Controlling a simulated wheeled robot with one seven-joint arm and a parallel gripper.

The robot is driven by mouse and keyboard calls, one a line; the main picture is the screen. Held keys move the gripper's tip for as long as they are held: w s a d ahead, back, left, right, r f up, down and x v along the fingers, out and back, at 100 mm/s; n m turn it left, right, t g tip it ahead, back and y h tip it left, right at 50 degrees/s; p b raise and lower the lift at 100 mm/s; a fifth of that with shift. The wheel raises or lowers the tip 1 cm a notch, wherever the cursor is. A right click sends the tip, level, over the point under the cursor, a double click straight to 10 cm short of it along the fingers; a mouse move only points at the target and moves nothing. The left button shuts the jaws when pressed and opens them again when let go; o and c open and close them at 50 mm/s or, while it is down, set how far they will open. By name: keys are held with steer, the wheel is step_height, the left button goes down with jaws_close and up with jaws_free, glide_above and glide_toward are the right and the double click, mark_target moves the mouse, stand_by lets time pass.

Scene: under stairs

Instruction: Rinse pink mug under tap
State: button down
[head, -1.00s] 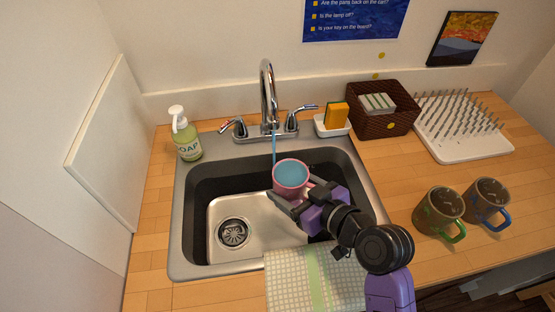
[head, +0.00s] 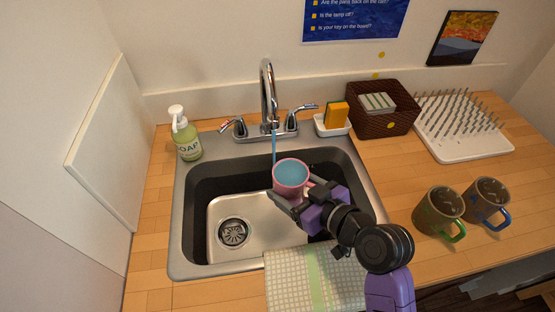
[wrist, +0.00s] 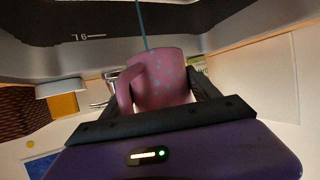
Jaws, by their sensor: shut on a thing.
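The pink mug (head: 291,179) is held over the right part of the sink, its opening up, with blue water inside near the rim. In the wrist view the mug (wrist: 162,82) shows blue dots and its handle on the left. My gripper (head: 288,197) is shut on the mug from the front right. The tap (head: 268,95) stands behind the sink, and a thin blue stream (head: 274,150) runs down from it to the mug's back left rim. The sink (head: 205,215) has a drain at its left.
A soap bottle (head: 185,135) stands left of the tap. A yellow sponge (head: 337,115), a brown basket (head: 384,130) and a white drying rack (head: 465,145) are to the right. Two dark mugs (head: 438,212) (head: 487,204) stand on the right counter. A checked towel (head: 290,285) hangs at the sink's front.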

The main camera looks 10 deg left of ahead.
mark_target(294, 192)
steer(key=shift+r, duration=0.2)
steer(key=shift+s+d+r+p, duration=0.3)
steer(key=shift+s+r+p, duration=0.35)
steer(key=shift+s, duration=0.1)
steer(key=shift+s+d+r+p, duration=0.3)
steer(key=shift+s+r+p, duration=0.3)
steer(key=shift+s, duration=0.2)
steer(key=shift+s+d+r+p, duration=0.3)
steer(key=shift+s+r+p, duration=0.35)
steer(key=shift+s, duration=0.1)
